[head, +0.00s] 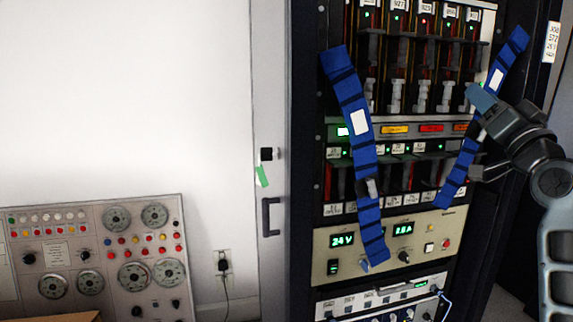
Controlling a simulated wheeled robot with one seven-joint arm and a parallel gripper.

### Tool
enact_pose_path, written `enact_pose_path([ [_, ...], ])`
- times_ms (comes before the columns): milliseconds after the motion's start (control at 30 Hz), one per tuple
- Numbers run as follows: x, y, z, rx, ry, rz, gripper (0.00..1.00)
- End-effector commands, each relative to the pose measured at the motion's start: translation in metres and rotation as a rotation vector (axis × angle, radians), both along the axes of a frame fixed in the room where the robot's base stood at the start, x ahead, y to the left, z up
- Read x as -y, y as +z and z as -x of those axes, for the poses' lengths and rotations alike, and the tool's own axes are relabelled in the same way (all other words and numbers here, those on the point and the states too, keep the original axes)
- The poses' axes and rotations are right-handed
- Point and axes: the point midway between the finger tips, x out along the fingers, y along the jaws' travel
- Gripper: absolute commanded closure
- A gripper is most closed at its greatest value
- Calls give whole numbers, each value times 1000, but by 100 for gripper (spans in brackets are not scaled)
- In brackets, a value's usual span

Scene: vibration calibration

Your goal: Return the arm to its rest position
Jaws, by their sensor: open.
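My gripper (473,136) is at the right of the head view, in front of the equipment rack (304,190). Its two fingers are spread apart, one upper with a blue-grey tip and one lower. A blue strap with dark bands and a white label (507,60) slants down the rack's right side. It passes behind or between my fingers; I cannot tell whether they touch it. A second blue strap (351,95) with a white label hangs aslant down the rack's left side, apart from my gripper. My arm (553,180) comes in from the right edge.
The rack holds rows of modules with lit indicators and a beige power supply panel (330,241) showing green digits. A grey console (100,250) with dials and knobs stands at the lower left. A wall outlet (223,262) has a cord plugged in.

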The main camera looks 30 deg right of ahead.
Motion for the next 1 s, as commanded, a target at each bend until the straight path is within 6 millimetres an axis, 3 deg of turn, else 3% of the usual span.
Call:
enact_pose_path([
  [33,-14,-28,-6,-20,7,-29,58],
  [200,-60,-105,-11,-84,13,-90,58],
  [467,-141,-208,9,-212,27,-141,58],
  [700,-217,-282,55,-352,54,-139,58],
  [1000,-298,-341,140,-539,117,-70,58],
])
